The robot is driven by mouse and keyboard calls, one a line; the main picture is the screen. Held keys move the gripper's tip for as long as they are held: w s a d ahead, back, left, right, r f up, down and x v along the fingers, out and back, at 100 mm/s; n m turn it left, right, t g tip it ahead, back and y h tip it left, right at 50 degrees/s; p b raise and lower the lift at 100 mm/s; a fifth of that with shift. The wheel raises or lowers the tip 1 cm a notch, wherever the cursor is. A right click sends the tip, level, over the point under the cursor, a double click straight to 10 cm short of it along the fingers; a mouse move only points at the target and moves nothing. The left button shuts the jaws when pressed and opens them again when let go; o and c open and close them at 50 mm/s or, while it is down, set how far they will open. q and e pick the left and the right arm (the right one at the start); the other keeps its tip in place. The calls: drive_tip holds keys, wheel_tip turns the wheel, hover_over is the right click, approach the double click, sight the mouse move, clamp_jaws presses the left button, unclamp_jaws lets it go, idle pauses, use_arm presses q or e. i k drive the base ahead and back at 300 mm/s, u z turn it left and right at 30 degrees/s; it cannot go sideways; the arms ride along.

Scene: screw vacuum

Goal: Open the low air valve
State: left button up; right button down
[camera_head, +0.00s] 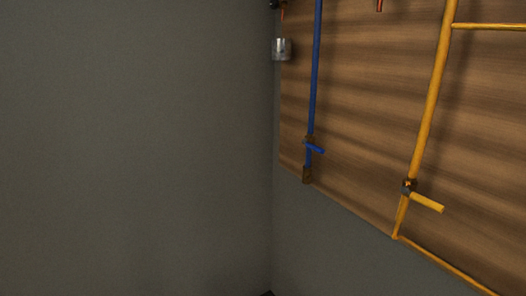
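Two valves show on pipes along a wooden wall panel in the head view. A blue valve handle (314,148) sits low on a vertical blue pipe (316,70). A yellow valve handle (427,202) sits low on a yellow pipe (432,92), nearer to me. It sticks out to the right and slightly down, across the pipe. I cannot tell from the picture which one is the low air valve. Neither of my grippers is in view.
The wooden panel (375,100) hangs on the right wall. A plain grey wall (135,150) fills the left. A small silvery object (282,49) is near the corner. A yellow pipe (450,269) runs along the panel's lower edge. Open space lies before the panel.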

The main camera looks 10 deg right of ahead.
sight(316, 148)
drive_tip(key=u, duration=0.45)
drive_tip(key=i, duration=1.05)
drive_tip(key=z, duration=0.45)
drive_tip(key=i, duration=0.55)
drive_tip(key=z, duration=0.45)
